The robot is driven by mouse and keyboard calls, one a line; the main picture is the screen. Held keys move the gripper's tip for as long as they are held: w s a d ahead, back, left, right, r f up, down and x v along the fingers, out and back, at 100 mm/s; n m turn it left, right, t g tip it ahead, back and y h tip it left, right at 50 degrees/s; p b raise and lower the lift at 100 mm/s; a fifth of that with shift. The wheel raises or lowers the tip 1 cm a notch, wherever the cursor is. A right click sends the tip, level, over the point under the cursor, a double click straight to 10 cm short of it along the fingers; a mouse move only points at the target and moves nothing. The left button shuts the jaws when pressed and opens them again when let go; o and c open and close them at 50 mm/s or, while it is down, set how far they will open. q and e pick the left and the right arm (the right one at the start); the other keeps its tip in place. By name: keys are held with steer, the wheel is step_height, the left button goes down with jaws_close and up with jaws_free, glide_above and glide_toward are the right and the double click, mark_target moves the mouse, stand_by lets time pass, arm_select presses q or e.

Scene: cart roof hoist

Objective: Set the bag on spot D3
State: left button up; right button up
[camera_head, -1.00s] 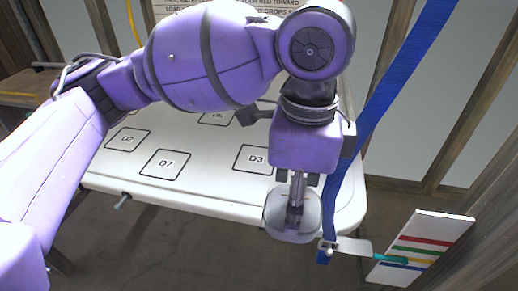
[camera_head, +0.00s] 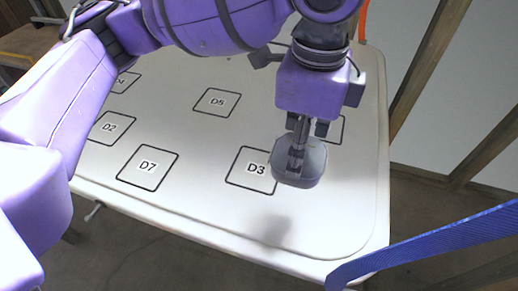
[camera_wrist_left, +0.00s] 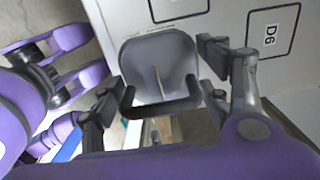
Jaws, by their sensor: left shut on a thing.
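The grey bag (camera_head: 300,172) hangs below my left gripper (camera_head: 307,130), which is shut on it. In the left wrist view the bag (camera_wrist_left: 160,58) has a dark handle between the fingers of my left gripper (camera_wrist_left: 160,100). Spot D3 (camera_head: 252,170) is a black-outlined square on the white table. The bag covers part of its right edge in the head view. A soft shadow on the table lies apart from the bag, so the bag appears held above the surface. My right gripper is not in view.
The white table (camera_head: 330,235) also has spots D7 (camera_head: 148,167), D2 (camera_head: 110,128) and D5 (camera_head: 217,102). Spot D6 (camera_wrist_left: 272,35) shows in the left wrist view. A blue strap (camera_head: 430,245) crosses the lower right. Wooden posts stand at the right. The tabletop near D3 looks clear.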

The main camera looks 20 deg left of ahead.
arm_select(q)
steer(key=w+a+f, duration=0.2)
steer(key=a+f, duration=0.1)
steer(key=f, duration=0.1)
steer(key=w+a+f+b, duration=0.1)
steer(key=w+a+f, duration=0.1)
steer(key=a+f, duration=0.1)
steer(key=w+a+f+b, duration=0.1)
steer(key=a+f, duration=0.2)
steer(key=f, duration=0.1)
steer(key=shift+w+a+f, duration=0.35)
steer(key=shift+w, duration=0.05)
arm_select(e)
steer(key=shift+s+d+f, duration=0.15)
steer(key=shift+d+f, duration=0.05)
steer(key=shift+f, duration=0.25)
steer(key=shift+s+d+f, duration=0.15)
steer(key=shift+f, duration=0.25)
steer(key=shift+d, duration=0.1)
arm_select(q)
steer(key=o, duration=1.5)
steer(key=shift+f, duration=0.15)
steer(key=o, duration=0.5)
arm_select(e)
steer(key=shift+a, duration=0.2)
